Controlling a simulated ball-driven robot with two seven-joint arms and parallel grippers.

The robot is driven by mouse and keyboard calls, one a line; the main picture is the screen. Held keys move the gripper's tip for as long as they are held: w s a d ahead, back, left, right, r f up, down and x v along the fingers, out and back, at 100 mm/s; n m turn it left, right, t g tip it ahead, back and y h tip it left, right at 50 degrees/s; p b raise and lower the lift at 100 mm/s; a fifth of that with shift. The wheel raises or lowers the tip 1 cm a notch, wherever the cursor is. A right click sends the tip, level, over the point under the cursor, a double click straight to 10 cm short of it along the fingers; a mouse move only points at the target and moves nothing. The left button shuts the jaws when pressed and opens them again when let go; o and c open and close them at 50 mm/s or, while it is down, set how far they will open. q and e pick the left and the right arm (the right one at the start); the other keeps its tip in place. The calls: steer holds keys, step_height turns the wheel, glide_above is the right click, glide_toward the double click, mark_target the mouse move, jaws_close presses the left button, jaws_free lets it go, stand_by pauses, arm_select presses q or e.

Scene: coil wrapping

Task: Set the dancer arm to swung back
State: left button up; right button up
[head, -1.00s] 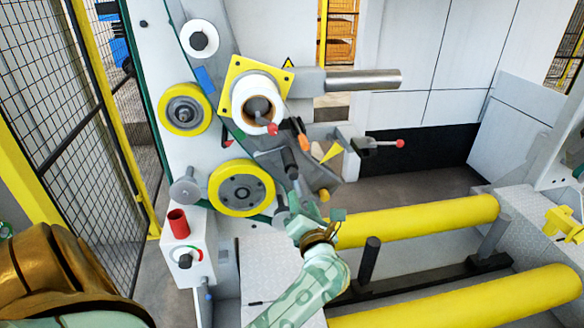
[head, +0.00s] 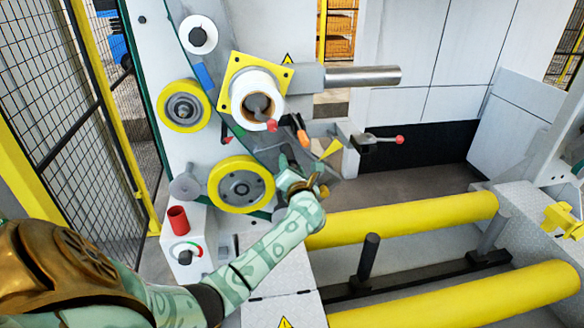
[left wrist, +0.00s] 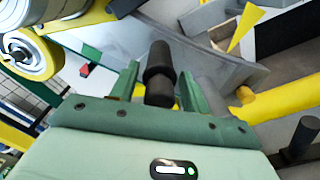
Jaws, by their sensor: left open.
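The dancer arm appears to be the dark grey plate-like arm (head: 262,148) low on the machine's front. It also shows in the left wrist view (left wrist: 215,65), with a stubby black handle (left wrist: 160,72) standing out from it. My left gripper (head: 286,168) is at this handle and hides most of it in the head view. In the left wrist view its two green fingers are open, one on each side of the handle. I cannot tell whether either finger touches it. My right gripper is not in view.
Yellow-rimmed rollers (head: 241,185) and a white roll on a yellow flange (head: 257,95) sit close by. A red-knobbed lever (head: 385,139) sticks out to the right. Long yellow rollers (head: 400,220) lie below right. A control box with a red button (head: 178,219) stands left.

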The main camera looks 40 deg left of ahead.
arm_select(q)
jaws_close()
steer(key=shift+f, duration=0.1)
steer(key=shift+w+d+f+m+p, duration=0.15)
steer(key=shift+f+m+p, duration=0.4)
steer(key=shift+m, duration=0.45)
steer(key=s+a+f+m+p, duration=0.2)
steer(key=f+m, duration=0.3)
steer(key=m, duration=0.4)
steer(key=s+a+f+m+p, duration=0.3)
steer(key=s+f+m+p, duration=0.1)
steer(key=m, duration=0.6)
steer(key=shift+s+a+f, duration=0.2)
steer(key=shift+s+f, duration=0.25)
